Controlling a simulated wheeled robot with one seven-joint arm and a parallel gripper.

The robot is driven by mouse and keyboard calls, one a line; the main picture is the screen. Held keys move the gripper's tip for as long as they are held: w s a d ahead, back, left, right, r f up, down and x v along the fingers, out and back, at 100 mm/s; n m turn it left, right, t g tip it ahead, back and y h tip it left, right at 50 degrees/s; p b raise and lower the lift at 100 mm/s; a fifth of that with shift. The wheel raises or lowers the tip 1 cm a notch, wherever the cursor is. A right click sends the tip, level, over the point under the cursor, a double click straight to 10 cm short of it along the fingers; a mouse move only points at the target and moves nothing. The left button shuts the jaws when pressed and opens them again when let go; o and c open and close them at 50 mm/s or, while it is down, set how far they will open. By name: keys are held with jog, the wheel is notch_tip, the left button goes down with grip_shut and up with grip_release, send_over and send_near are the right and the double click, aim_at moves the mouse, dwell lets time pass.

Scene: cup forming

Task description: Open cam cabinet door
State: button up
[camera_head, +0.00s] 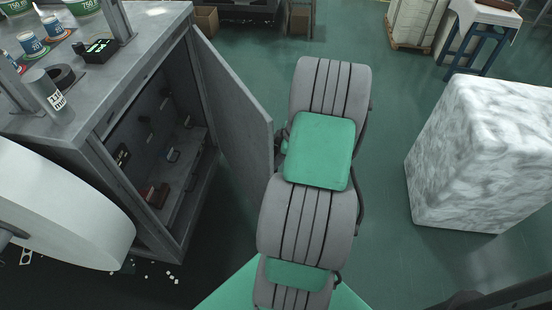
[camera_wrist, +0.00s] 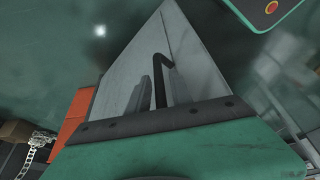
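The grey cam cabinet (camera_head: 85,140) stands at the left in the head view. Its door (camera_head: 232,125) is swung wide open toward the right, and the inside shows. In the wrist view the grey door panel (camera_wrist: 205,70) fills the middle, with a black bent handle (camera_wrist: 161,68) in front of it. My gripper (camera_wrist: 158,92) has its grey fingers on either side of this handle. Whether they press on it is unclear. In the head view my arm covers the handle and gripper, and the arm lies close beside the door's free edge.
Small items sit on the cabinet's inner shelf (camera_head: 188,158). Cans (camera_head: 32,43) and a black device (camera_head: 96,50) stand on its top. A white marbled block (camera_head: 480,150) stands at the right. A blue-legged table (camera_head: 480,40) is at the back right. Green floor between is clear.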

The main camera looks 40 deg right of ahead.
grip_shut()
dwell(1.1)
